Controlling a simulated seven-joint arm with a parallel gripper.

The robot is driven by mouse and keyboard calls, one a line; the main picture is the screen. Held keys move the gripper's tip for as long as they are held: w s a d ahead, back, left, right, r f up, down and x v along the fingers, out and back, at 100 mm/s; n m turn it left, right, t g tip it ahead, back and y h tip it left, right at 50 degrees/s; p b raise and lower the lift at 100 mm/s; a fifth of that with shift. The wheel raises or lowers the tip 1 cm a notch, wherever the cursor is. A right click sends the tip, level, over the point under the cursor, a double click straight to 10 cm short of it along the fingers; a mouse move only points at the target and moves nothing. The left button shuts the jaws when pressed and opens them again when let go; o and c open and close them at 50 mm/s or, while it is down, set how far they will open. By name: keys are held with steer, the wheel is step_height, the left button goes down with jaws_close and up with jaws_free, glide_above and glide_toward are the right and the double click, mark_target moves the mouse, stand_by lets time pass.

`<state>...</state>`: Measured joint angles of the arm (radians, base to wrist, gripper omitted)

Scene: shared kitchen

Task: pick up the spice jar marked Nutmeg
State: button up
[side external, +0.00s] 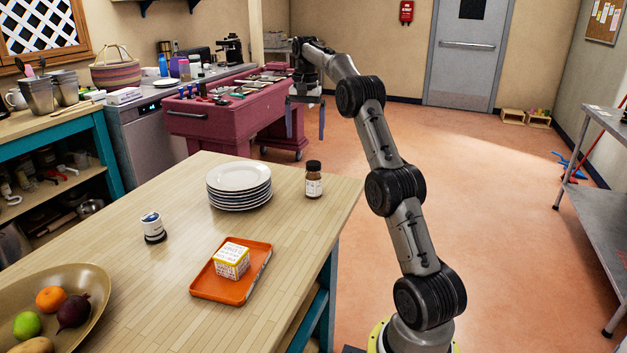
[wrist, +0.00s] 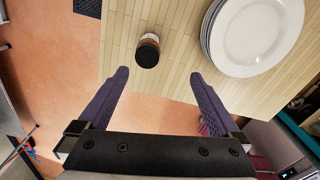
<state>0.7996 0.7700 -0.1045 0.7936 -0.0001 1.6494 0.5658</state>
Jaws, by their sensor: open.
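A brown spice jar (side external: 314,187) with a black lid and a pale label stands upright on the wooden table, right of a plate stack. The label's writing is too small to read. In the wrist view the jar (wrist: 148,52) shows from above, just beyond the fingertips and a little left of the middle between them. My gripper (side external: 305,119) is open and empty, with its purple fingers spread. In the side view it appears above and behind the jar, apart from it. The gripper (wrist: 159,75) also shows in the wrist view.
White plates (side external: 240,178) are stacked close to the jar. An orange tray (side external: 204,284) holds a patterned box (side external: 231,262). A small white container with a dark base (side external: 152,227) and a fruit bowl (side external: 95,317) are farther left. The table edge is near the jar's right.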

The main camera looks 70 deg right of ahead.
mark_target(313, 162)
steer(key=shift+s+d+f+m, duration=0.15)
steer(key=shift+s+d+f, duration=0.3)
steer(key=shift+f, duration=0.15)
steer(key=shift+s+d+f+m, duration=0.15)
steer(key=shift+s+d+f, duration=0.2)
steer(key=shift+d+f, duration=0.15)
step_height(313, 162, down, 8)
steer(key=shift+a+f, duration=0.1)
steer(key=shift+s+a+f, duration=0.1)
steer(key=shift+a+f, duration=0.05)
steer(key=shift+f, duration=1.15)
steer(key=shift+s+a+f, duration=0.1)
steer(key=shift+f, duration=1.2)
steer(key=shift+c, duration=0.2)
steer(key=c, duration=1.4)
jaws_close()
steer(key=shift+r, duration=0.1)
